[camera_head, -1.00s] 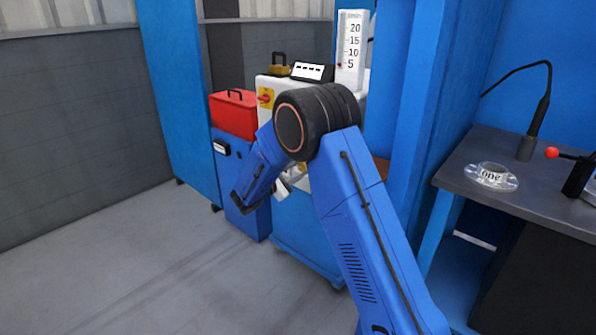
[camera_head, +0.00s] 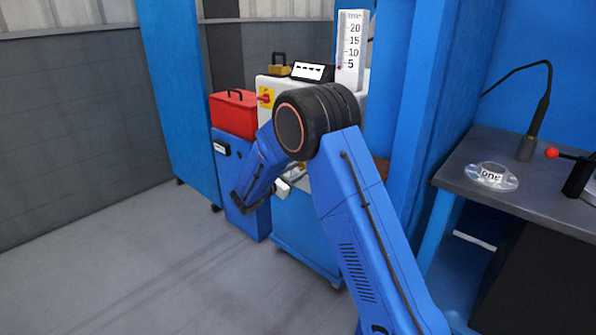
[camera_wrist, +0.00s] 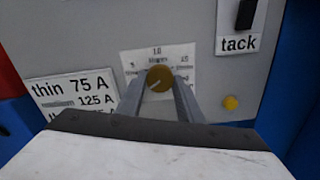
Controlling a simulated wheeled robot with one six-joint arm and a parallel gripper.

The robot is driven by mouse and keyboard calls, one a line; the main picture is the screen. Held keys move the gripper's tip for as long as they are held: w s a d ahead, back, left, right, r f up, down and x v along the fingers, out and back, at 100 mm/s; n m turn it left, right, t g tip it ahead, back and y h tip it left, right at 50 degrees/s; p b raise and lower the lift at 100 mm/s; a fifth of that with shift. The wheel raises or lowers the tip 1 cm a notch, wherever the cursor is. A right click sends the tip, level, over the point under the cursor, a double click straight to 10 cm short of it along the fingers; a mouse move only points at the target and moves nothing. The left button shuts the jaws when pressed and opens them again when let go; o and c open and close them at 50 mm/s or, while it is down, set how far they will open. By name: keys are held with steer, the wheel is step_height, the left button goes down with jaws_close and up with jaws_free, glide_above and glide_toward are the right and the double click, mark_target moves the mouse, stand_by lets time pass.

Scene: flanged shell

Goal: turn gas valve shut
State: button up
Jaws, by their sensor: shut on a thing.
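A round brass-coloured knob (camera_wrist: 159,77) sits on a white dial plate (camera_wrist: 183,61) with number marks on a grey panel in the wrist view. It has a pale line across its face, pointing down and left. I take it for the gas valve. My gripper (camera_wrist: 160,92) is shut on this knob, one finger on each side. In the head view my own arm hides the knob and the fingertips. A white gauge (camera_head: 352,50) marked 5, 10, 15 and 20 stands upright behind my arm.
A "tack" switch (camera_wrist: 244,15) and yellow button (camera_wrist: 231,102) are right of the knob; a "thin 75 A" label (camera_wrist: 78,95) is left. A red toolbox (camera_head: 234,115) stands beside the machine. A grey bench (camera_head: 460,170) is at right. Floor at left is clear.

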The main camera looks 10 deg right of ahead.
steer(key=shift+a+f, duration=0.1)
steer(key=shift+f, duration=0.05)
steer(key=o, duration=1.1)
steer(key=shift+c, duration=0.2)
steer(key=v, duration=1.7)
steer(key=shift+s+a, duration=0.15)
